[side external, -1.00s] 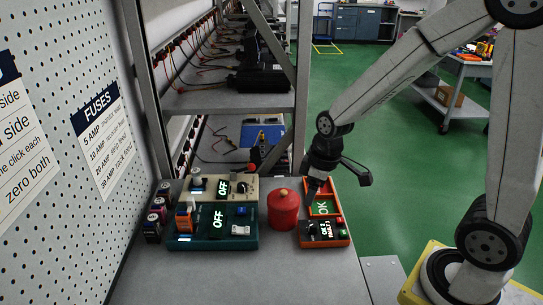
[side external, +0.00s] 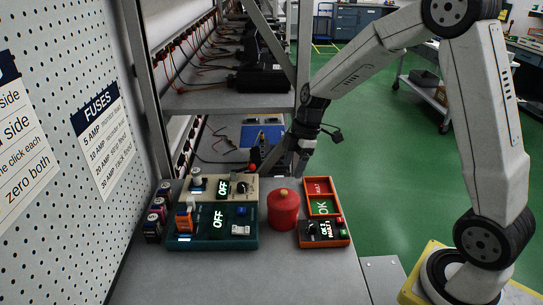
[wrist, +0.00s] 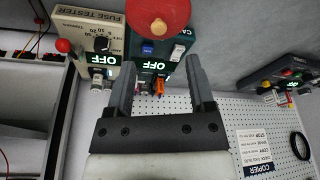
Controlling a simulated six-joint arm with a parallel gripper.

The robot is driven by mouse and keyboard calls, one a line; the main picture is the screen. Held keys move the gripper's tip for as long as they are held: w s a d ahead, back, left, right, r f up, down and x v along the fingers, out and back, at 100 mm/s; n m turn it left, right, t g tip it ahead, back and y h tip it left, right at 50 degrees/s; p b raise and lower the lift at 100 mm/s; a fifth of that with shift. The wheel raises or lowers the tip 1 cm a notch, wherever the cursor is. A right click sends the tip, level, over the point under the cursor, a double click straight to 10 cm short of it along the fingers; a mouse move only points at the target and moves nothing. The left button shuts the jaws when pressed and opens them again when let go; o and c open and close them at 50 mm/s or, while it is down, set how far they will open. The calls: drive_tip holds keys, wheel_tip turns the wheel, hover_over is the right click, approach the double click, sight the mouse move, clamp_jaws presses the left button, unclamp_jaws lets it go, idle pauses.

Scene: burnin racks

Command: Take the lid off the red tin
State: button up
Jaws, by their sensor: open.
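The red tin (side external: 284,214) stands upright on the bench. Its red lid (side external: 283,196) is on it, with a small tan knob on top. In the wrist view the lid (wrist: 148,12) shows at the top edge, partly cut off, with its knob. My gripper (side external: 270,166) is behind the tin in the side view, above the bench's far end, apart from the tin. In the wrist view my gripper (wrist: 160,66) has its two fingers spread wide with nothing held between them. The lid lies beyond the fingertips there.
Left of the tin are a cream fuse tester (side external: 222,187) and a teal tester (side external: 213,240), both reading OFF. An orange unit (side external: 340,240) reading OK stands close on the right. Small jars (side external: 153,230) line the left. A metal shelf (side external: 225,103) rises behind.

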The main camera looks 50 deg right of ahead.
sight(284, 191)
drive_tip(key=shift+x, duration=1.35)
drive_tip(key=shift+x, duration=2.55)
drive_tip(key=shift+w, duration=0.1)
clamp_jaws()
